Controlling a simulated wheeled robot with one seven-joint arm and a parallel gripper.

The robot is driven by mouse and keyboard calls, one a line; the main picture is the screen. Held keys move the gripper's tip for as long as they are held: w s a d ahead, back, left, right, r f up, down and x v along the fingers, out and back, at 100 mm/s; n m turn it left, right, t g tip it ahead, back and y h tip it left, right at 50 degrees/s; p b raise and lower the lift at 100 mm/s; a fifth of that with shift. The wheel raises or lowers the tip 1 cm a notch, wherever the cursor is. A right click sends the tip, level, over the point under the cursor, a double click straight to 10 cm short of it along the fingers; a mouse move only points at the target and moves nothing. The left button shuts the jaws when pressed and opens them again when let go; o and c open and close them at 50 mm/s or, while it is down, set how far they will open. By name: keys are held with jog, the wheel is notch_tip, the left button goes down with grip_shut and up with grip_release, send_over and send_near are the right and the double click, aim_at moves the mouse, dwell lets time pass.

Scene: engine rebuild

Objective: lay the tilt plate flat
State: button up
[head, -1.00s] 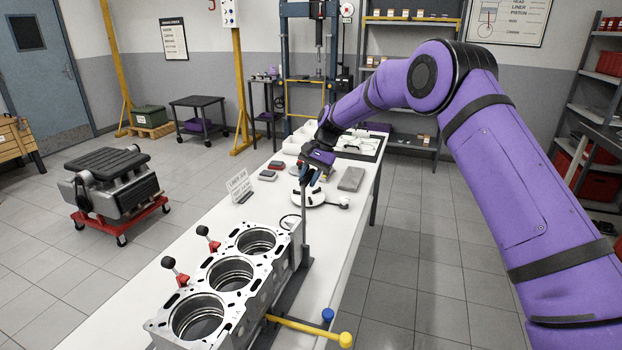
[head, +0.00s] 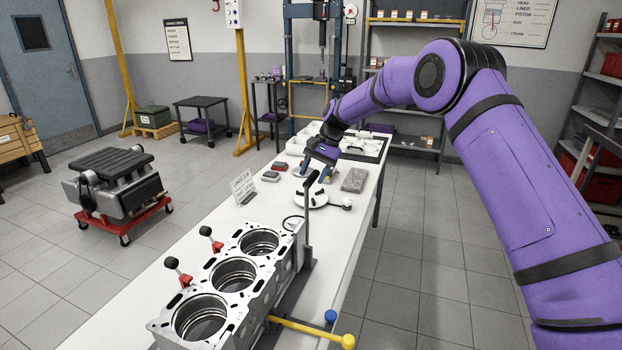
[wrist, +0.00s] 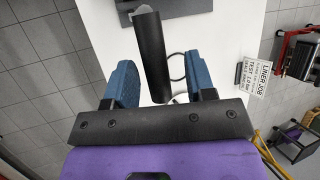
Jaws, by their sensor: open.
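The engine block (head: 236,272), with three open bores on top, stands at the near end of the white bench. The tilt plate under it is mostly hidden, and I cannot tell its angle. A grey post (head: 308,235) with a black grip (head: 309,182) rises beside the block's far right end. My gripper (head: 318,162) is at the top of this grip, fingers pointing down towards it. In the wrist view, my gripper (wrist: 160,62) has its blue fingers apart, with the black grip (wrist: 152,55) between or just beyond them; contact is not clear.
A yellow bar (head: 310,330) with blue and yellow knobs sticks out at the block's right. Two black-knobbed red clamps (head: 185,281) stand at its left. A sign (head: 243,187), a white round item (head: 312,197) and a grey block (head: 354,180) lie farther along the bench (head: 140,325).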

jog(key=v, duration=0.9)
jog(key=shift+a, duration=0.1)
jog(key=s+d+r+n+t+h, duration=0.1)
jog(key=s+d+r, duration=0.3)
jog(key=s+r, duration=0.3)
jog(key=s+d+r+t+h, duration=0.1)
jog(key=s+d+r+t, duration=0.1)
jog(key=s+d+r, duration=0.5)
jog(key=s+d+r+n+t+h, duration=0.1)
jog(key=s+d+r, duration=0.1)
jog(key=s+r, duration=0.5)
jog(key=s+d+f+t, duration=0.1)
jog(key=s+d+f, duration=0.1)
jog(key=s, duration=0.8)
jog(key=s+d+f+n+t+h, duration=0.1)
jog(key=s+d+f, duration=0.2)
jog(key=s, duration=0.7)
jog(key=s+d+f+t+h, duration=0.1)
jog(key=s+d, duration=0.4)
jog(key=s, duration=0.6)
jog(key=shift+f+n+t, duration=0.4)
jog(key=shift+f+t, duration=0.2)
jog(key=shift+f, duration=0.25)
jog(key=shift+d, duration=0.1)
